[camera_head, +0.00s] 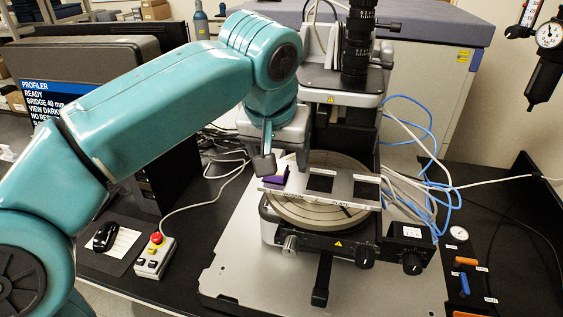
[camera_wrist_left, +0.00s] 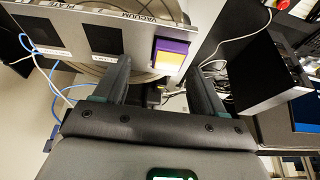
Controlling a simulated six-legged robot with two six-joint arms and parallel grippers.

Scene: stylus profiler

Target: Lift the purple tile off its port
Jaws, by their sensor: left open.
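The purple tile (camera_head: 277,176) sits at the left end of a pale metal plate (camera_head: 343,190) on the round stage. In the wrist view the tile (camera_wrist_left: 171,46) shows a purple top edge and a yellow and white face. My left gripper (camera_head: 266,158) is just above and beside the tile in the head view, with one finger clearly visible. In the wrist view its two fingers (camera_wrist_left: 159,72) are apart, with the tile just beyond the gap between their tips. It holds nothing. My right gripper is in neither view.
Two black squares lie along the plate, one at its middle (camera_head: 320,183). The round stage (camera_head: 335,160) is beneath, with black knobs in front. The black microscope column (camera_head: 357,45) rises behind. A control box with a red button (camera_head: 157,240) stands at left. Blue and white cables lie at right.

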